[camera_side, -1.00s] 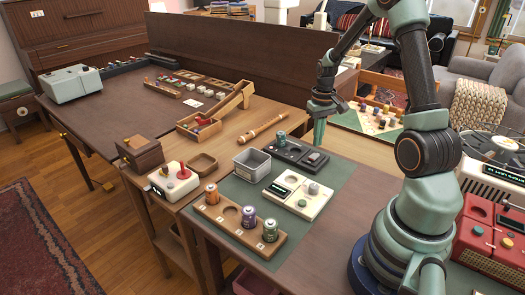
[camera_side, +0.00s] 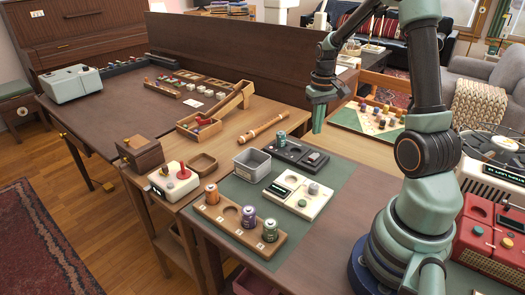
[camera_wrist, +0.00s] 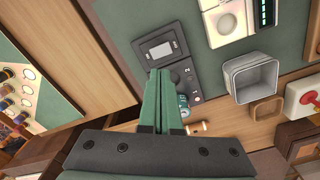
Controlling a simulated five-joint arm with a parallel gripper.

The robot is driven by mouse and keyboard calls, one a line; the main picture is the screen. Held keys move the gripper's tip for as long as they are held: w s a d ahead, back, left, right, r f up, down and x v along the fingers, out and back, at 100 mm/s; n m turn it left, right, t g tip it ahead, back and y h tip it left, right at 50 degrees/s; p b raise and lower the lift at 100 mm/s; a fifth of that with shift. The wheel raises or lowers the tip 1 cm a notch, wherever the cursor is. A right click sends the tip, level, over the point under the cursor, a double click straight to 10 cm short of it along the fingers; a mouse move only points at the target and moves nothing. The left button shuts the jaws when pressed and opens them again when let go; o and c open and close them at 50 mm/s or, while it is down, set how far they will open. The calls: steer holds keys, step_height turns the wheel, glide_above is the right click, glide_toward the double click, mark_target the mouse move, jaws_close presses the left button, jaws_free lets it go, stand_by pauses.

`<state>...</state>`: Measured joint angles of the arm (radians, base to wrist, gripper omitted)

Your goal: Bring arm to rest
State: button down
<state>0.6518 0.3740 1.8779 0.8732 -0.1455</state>
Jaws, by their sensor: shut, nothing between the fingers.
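My gripper (camera_side: 318,128) hangs in the air above the back edge of the green mat (camera_side: 338,178) in the side view, fingers pointing down. It is empty, and in the wrist view its green fingers (camera_wrist: 164,98) lie together. Below it, the dark device (camera_side: 297,152) lies on the mat with a teal can (camera_side: 281,140) at its left end. In the wrist view my fingers hide part of that device (camera_wrist: 172,45) and of the can (camera_wrist: 184,107).
On the mat are a grey bin (camera_side: 251,165), a white device (camera_side: 297,194) and a wooden holder (camera_side: 239,222) with several cans. A flute (camera_side: 262,129) lies behind. A board with pegs (camera_side: 372,117) stands right of my gripper. The air around my gripper is clear.

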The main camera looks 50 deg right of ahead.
steer(key=w+a+r+n+t, duration=0.1)
steer(key=a+r+n+t, duration=0.15)
steer(key=a+r, duration=0.9)
steer(key=s+a+r+n+t, duration=0.1)
steer(key=s+a, duration=0.1)
steer(key=a, duration=0.4)
steer(key=s+a+r+n+t, duration=0.1)
steer(key=s+a+n+t, duration=0.1)
steer(key=a, duration=0.5)
steer(key=shift+s+a+r, duration=0.2)
steer(key=shift+s+r, duration=0.05)
steer(key=shift+s, duration=0.3)
